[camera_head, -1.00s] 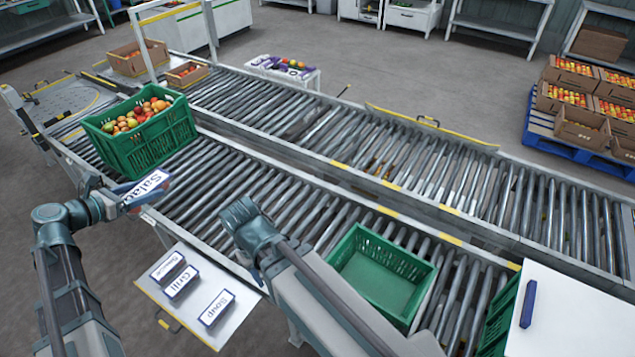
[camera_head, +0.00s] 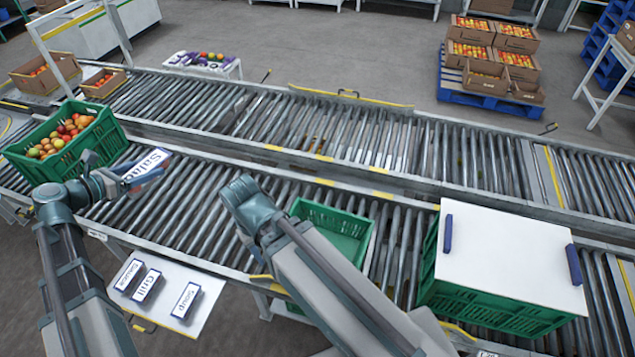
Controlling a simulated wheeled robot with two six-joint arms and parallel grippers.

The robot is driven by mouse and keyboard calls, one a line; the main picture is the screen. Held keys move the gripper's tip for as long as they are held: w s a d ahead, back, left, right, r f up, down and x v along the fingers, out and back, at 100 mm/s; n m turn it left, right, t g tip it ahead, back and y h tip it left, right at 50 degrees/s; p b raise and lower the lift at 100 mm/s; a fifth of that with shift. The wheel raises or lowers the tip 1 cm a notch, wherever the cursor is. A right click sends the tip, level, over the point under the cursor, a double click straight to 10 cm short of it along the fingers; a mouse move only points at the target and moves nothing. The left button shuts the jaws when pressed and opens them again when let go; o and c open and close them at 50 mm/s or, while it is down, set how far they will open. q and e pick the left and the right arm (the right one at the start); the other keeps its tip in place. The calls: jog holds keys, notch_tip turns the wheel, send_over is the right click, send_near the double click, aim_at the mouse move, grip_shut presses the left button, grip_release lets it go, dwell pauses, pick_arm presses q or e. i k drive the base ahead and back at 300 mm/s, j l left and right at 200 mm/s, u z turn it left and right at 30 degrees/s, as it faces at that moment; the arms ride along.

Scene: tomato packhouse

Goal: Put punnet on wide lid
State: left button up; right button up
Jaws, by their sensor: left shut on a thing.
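My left gripper (camera_head: 122,182) is shut on a flat block labelled "Salad" (camera_head: 150,163). It holds the block beside the green crate of tomatoes, above the near roller conveyor. The wide lid (camera_head: 508,250) is a white panel with a blue bar at its left and right edges. It lies on a green crate (camera_head: 490,310) on the near conveyor at the right, and its top is bare. My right gripper (camera_head: 240,195) is over the near conveyor; its fingers cannot be made out. I cannot single out a punnet by that name.
The tomato crate (camera_head: 28,163) stands at the left. An empty green crate (camera_head: 335,228) is partly behind my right arm. Labelled blocks including "Soup" (camera_head: 186,300) lie on a white board (camera_head: 200,318). Cartons of fruit (camera_head: 487,75) stand on a blue pallet. The far conveyor is mostly clear.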

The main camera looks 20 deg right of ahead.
aim_at(509, 251)
jog(key=k+z, duration=0.25)
jog(key=z, duration=0.2)
jog(key=k+z, duration=0.25)
jog(key=z, duration=0.25)
jog(key=k+l+z, duration=0.15)
jog(key=z, duration=0.3)
jog(key=k+l+z, duration=0.25)
jog(key=z, duration=0.2)
jog(key=k, duration=0.05)
